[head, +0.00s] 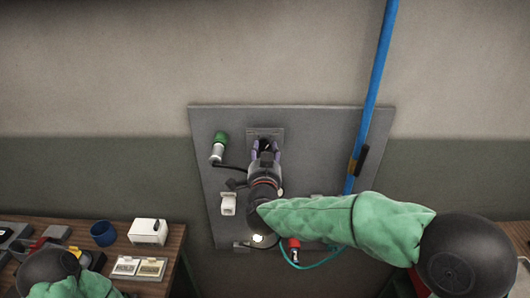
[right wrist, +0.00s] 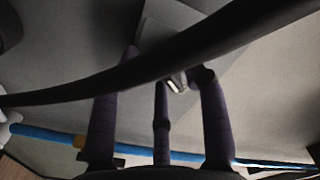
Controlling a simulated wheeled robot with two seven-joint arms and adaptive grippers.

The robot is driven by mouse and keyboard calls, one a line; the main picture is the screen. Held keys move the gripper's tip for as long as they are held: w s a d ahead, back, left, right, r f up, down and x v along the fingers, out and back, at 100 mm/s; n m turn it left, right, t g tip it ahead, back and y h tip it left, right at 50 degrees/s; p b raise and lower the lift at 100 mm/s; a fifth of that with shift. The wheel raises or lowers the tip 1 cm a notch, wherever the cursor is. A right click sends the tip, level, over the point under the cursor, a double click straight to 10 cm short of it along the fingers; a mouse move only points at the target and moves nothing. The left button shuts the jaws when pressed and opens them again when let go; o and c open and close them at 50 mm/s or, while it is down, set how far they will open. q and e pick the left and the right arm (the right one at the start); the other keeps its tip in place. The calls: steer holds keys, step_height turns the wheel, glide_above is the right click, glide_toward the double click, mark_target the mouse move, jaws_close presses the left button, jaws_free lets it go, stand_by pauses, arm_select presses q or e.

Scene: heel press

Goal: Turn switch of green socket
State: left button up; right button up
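A green-topped socket (head: 220,141) with a pale lower body is on the left of the grey wall panel (head: 330,130), and a black cable runs from it toward my right gripper. A small grey plate (head: 278,131) is at the panel's upper middle. My right gripper (head: 265,150) is at this plate with its purple fingers apart. In the right wrist view, a small light-tipped knob (right wrist: 177,83) on the plate (right wrist: 195,32) shows between the fingertips, close to the right finger. I cannot tell whether they touch. My left gripper is not in view; only part of my left arm shows.
A black cable (right wrist: 110,83) crosses in front of the fingers in the right wrist view. A blue pipe (head: 375,80) runs down the panel's right side. A white socket (head: 228,204) and a red connector (head: 294,246) are lower. A wooden table (head: 178,240) with a blue cup (head: 103,234) stands left.

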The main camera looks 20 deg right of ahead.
steer(key=v, duration=1.2)
stand_by(0.4)
step_height(320, 180, down, 35)
steer(key=a+n+g+y+b, duration=0.2)
steer(key=a+n+g+y, duration=0.1)
steer(key=n+g+y, duration=0.4)
steer(key=s+a+f+n+g+y, duration=0.1)
steer(key=s+f+g, duration=0.9)
steer(key=s+f, duration=1)
steer(key=shift+f+y+b, duration=0.35)
steer(key=shift+f+y, duration=0.15)
steer(key=shift+f, duration=0.2)
steer(key=shift+s+a, duration=0.1)
steer(key=shift+a, duration=0.05)
